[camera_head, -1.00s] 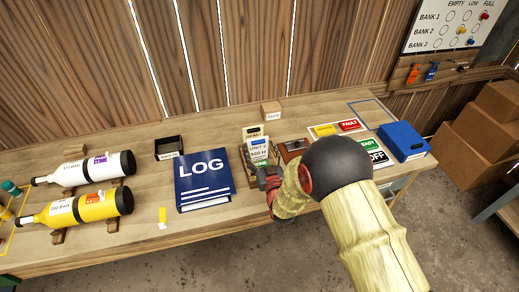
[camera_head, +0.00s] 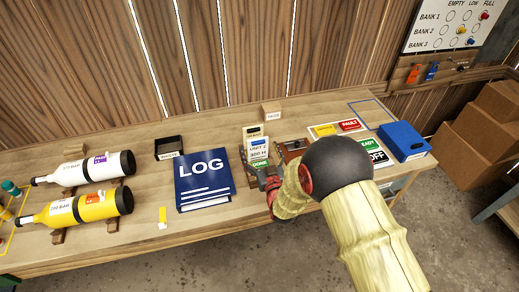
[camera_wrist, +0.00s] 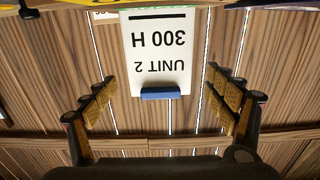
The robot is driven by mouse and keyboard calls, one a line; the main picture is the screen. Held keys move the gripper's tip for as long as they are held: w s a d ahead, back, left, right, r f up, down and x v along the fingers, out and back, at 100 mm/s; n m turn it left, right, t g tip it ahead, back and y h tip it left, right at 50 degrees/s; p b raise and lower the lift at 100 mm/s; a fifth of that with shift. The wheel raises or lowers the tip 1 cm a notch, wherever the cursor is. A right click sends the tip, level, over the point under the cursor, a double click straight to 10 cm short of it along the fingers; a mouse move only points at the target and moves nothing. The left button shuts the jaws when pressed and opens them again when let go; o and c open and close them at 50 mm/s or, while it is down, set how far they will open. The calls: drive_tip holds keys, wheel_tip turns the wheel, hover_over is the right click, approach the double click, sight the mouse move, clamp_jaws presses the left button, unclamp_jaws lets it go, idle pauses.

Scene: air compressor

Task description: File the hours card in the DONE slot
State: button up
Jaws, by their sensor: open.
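The hours card (camera_head: 258,150), white and marked UNIT 2 300 H with a blue tab on its top edge, stands in a small wooden rack (camera_head: 249,176) just above the green DONE label (camera_head: 260,164). In the wrist view the card (camera_wrist: 156,50) appears upside down, with its blue tab toward my gripper. My gripper (camera_head: 268,181) is in front of the rack. In the wrist view its fingers (camera_wrist: 165,103) are spread wide, with nothing between them and the card beyond their tips. The card's lower edge is hidden.
Two cylinders lie at the bench's left.

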drive_tip(key=v, duration=1.2)
drive_tip(key=w+d+r+m+g+h, duration=0.1)
drive_tip(key=w+d+r+g, duration=0.15)
drive_tip(key=r, duration=0.25)
drive_tip(key=w+d+r+g+h, duration=0.1)
drive_tip(key=d+r+g+h, duration=0.15)
drive_tip(key=r, duration=0.25)
drive_tip(key=s+d+r+m+g, duration=0.1)
drive_tip(key=s+d+r+g, duration=0.1)
drive_tip(key=s+d+r, duration=0.35)
drive_tip(key=s+d+r+g, duration=0.1)
drive_tip(key=s+d+r, duration=0.15)
drive_tip(key=s, duration=0.55)
drive_tip(key=s+d+r+g, duration=0.1)
drive_tip(key=s+g, duration=0.1)
drive_tip(key=s, duration=0.6)
drive_tip(key=s+d+r+m+g+h, duration=0.1)
drive_tip(key=s+d+r, duration=0.1)
drive_tip(key=s, duration=0.6)
drive_tip(key=shift+s+g, duration=0.2)
drive_tip(key=shift+g, duration=0.2)
drive_tip(key=shift+r+h, duration=0.1)
drive_tip(key=shift+h, duration=0.15)
